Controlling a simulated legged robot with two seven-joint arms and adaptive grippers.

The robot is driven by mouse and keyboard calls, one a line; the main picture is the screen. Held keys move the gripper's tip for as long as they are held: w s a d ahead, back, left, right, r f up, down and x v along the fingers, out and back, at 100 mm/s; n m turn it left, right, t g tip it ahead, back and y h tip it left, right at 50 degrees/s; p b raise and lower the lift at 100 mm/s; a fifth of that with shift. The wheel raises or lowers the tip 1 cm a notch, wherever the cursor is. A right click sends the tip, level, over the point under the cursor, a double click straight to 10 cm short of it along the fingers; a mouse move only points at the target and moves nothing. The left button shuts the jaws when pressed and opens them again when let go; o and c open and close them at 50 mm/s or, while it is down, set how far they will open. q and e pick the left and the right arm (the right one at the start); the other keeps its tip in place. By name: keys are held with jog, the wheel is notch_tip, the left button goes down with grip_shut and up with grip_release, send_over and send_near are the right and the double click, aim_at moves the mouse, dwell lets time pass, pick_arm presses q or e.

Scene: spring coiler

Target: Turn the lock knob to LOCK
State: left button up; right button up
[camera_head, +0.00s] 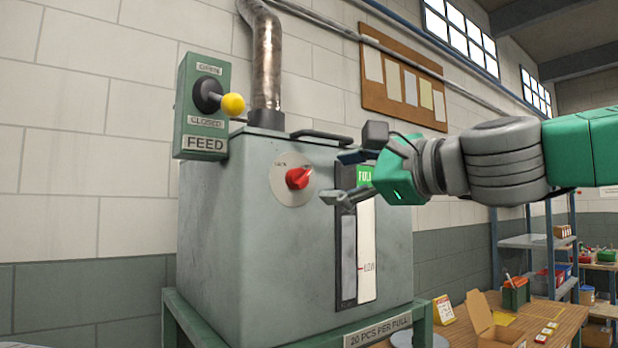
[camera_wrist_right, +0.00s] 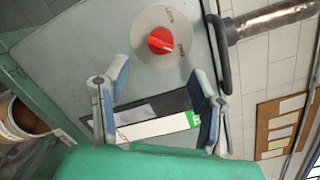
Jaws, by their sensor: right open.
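The red lock knob (camera_head: 298,178) sits on a round pale dial plate (camera_head: 284,192) on the front of the grey machine housing. In the right wrist view the knob (camera_wrist_right: 160,40) lies beyond the fingertips, roughly between them. The dial's lettering is too small to read surely. My right gripper (camera_head: 338,176) comes in from the right, open and empty, in front of the machine and just right of the knob, apart from it. In the right wrist view its two fingers (camera_wrist_right: 158,88) are spread wide. My left gripper is not in view.
A FEED lever with a yellow ball (camera_head: 233,105) sticks out from the green plate at the upper left. A level gauge (camera_head: 366,250) is right of the knob. A dark handle (camera_head: 322,136) runs along the housing's top edge. A workbench with boxes (camera_head: 500,335) stands at the lower right.

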aim_at(306, 179)
jog(key=x, duration=0.3)
jog(key=p+x, duration=0.1)
jog(key=x, duration=0.2)
jog(key=shift+w+a+r, duration=0.1)
jog(key=shift+a, duration=0.4)
jog(key=shift+w, duration=0.45)
jog(key=shift+d, duration=0.2)
jog(key=shift+a, duration=0.15)
jog(key=c, duration=1.1)
